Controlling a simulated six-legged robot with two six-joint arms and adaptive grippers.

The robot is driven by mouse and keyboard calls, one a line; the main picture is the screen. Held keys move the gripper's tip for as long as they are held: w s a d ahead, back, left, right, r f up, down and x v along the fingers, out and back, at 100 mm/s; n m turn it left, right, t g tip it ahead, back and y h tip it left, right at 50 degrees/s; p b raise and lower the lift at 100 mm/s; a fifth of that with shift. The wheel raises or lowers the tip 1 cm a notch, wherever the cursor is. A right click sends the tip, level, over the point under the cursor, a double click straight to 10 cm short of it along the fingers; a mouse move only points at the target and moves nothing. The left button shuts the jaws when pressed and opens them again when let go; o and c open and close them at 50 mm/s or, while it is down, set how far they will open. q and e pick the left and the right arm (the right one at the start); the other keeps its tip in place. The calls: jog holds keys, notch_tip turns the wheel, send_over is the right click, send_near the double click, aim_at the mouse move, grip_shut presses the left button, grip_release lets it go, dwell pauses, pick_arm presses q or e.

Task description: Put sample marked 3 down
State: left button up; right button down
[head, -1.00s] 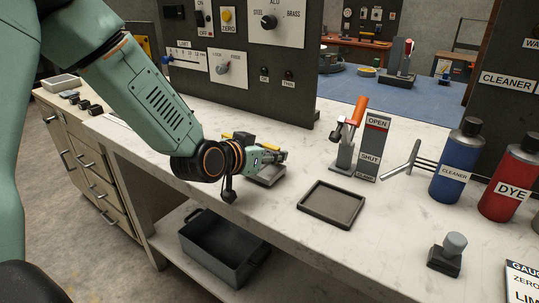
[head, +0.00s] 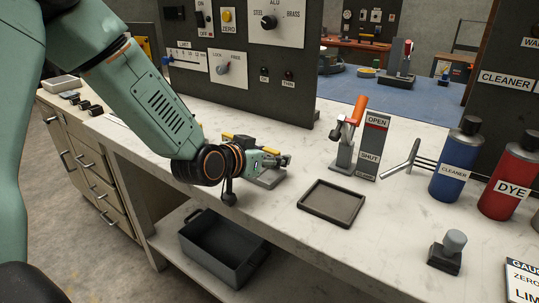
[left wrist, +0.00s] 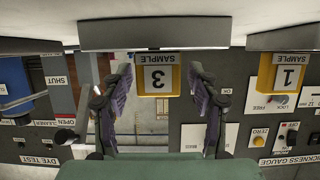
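Sample 3 (left wrist: 158,78), a yellow-framed block with a white label, shows upside down in the left wrist view. It meets a grey base (left wrist: 120,35) and appears to stand on it. My left gripper (left wrist: 160,95) is open; its two purple-padded fingers are on either side of the sample, with a gap on each side. In the head view my left gripper (head: 286,161) is low over the bench, and its wrist hides most of the sample area. A yellow edge shows just behind it. My right gripper is not in view.
Sample 1 (left wrist: 288,74) is beside sample 3 in the left wrist view. On the bench (head: 290,235) are an empty dark tray (head: 310,216), an orange-handled clamp (head: 345,150), a grey knobbed block (head: 447,252), and cleaner (head: 455,165) and dye (head: 510,185) bottles. A control panel (head: 240,70) stands behind.

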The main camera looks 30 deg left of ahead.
pick_arm(q)
jog(key=shift+r+p, duration=0.35)
jog(key=shift+r, duration=0.25)
jog(key=p+v, duration=0.2)
jog(key=v, duration=0.3)
jog(key=shift+s+a+r+p, duration=0.1)
jog(key=shift+s+r+p, duration=0.15)
jog(key=shift+s+p, duration=0.15)
jog(key=p+v, duration=0.3)
jog(key=shift+r, duration=0.1)
jog(key=shift+p+v, duration=1.55)
jog(key=shift+p, duration=0.55)
jog(key=shift+f, duration=0.25)
